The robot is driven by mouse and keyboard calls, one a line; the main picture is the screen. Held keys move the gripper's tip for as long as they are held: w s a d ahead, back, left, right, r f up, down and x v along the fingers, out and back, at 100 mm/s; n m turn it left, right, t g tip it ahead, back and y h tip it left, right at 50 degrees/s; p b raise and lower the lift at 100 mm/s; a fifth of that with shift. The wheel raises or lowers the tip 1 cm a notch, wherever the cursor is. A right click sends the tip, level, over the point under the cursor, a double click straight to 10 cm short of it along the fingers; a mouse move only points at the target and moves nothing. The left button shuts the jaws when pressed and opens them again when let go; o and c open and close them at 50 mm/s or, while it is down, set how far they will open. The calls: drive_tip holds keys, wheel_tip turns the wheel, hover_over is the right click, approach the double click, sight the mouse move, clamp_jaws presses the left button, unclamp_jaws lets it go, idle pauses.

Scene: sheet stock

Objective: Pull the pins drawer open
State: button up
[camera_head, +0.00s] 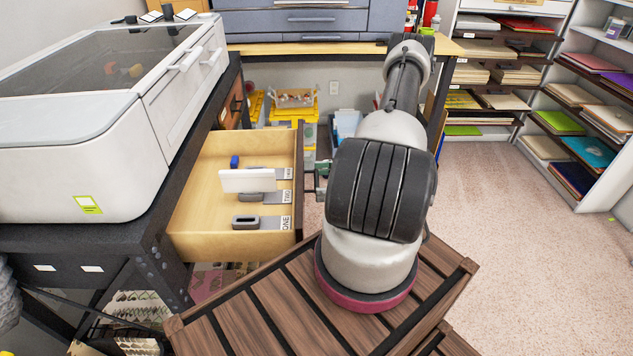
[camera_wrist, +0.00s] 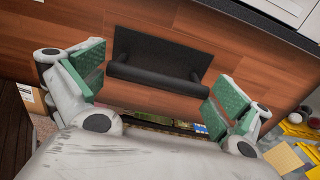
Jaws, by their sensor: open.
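A light-wood drawer (camera_head: 190,215) stands pulled out from under the dark bench in the head view. Inside it are a white card (camera_head: 248,181), a blue piece (camera_head: 234,161) and grey pieces with tags, one reading ONE. No label naming pins is readable. In the wrist view, a reddish-brown drawer front (camera_wrist: 265,60) carries a black bar handle (camera_wrist: 155,75). My gripper (camera_wrist: 155,85) is open, its green pads apart on either side of the handle, not closed on it. In the head view my gripper (camera_head: 321,180) shows partly beside the drawer's front, mostly hidden by my arm.
A white machine (camera_head: 60,150) stands on the dark bench at the left. Another wooden drawer front (camera_head: 230,108) lies farther back. Yellow bins (camera_head: 290,110) sit under the rear table. Paper shelves (camera_head: 590,110) stand at the right. Carpet (camera_head: 510,230) is clear there.

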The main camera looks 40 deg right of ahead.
drive_tip(key=v, duration=1.1)
drive_tip(key=shift+s, duration=0.15)
drive_tip(key=shift+d, duration=0.15)
